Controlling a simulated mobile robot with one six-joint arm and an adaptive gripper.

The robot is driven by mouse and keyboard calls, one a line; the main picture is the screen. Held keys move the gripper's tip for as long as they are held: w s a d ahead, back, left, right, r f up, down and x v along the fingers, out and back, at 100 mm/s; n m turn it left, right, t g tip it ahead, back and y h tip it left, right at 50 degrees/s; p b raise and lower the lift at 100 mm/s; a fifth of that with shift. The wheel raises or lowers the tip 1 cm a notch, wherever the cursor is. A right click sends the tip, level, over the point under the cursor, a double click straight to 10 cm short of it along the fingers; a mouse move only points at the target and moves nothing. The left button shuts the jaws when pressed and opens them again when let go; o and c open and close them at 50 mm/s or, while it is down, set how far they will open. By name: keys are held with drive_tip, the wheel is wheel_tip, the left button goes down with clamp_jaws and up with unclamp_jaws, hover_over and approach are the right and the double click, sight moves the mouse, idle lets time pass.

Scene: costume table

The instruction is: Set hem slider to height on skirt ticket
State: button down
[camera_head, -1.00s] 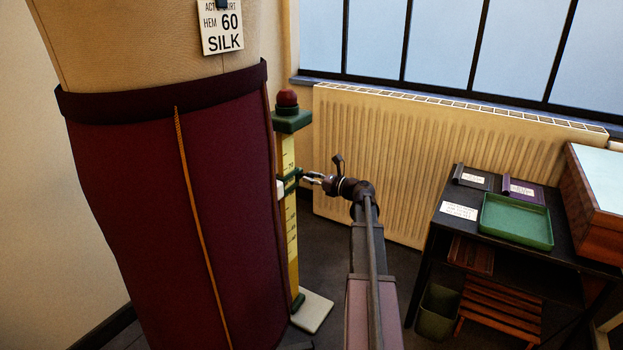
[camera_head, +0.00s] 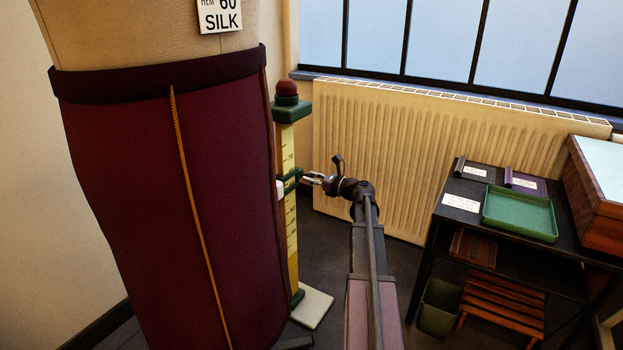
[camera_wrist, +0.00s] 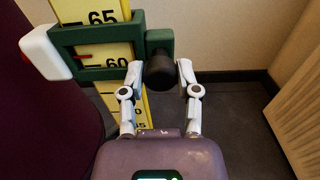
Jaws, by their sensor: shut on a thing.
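A yellow hem scale (camera_head: 288,220) stands beside the dark red skirt (camera_head: 130,190). The green hem slider (camera_head: 293,175) frames the scale, and its white tip (camera_head: 281,190) is at the skirt's side. In the wrist view, the slider (camera_wrist: 100,73) window shows "60" and a red pointer (camera_wrist: 85,57), about level with that number; the exact fit is hard to tell. My gripper (camera_wrist: 160,72) is shut on the slider's dark knob (camera_wrist: 159,71).
The scale's pale base (camera_head: 312,308) stands on the dark floor. A radiator (camera_head: 400,150) is behind it. On the right, a black table (camera_head: 463,222) carries a green tray (camera_head: 519,214), small ticketed holders and a wooden box (camera_head: 596,195). A bin (camera_head: 438,306) and slatted stool (camera_head: 503,306) are below.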

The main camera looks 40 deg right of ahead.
drive_tip(key=shift+f+b, duration=0.6)
drive_tip(key=shift+f, duration=0.2)
drive_tip(key=shift+c, duration=1.3)
unclamp_jaws()
drive_tip(key=v, duration=1.2)
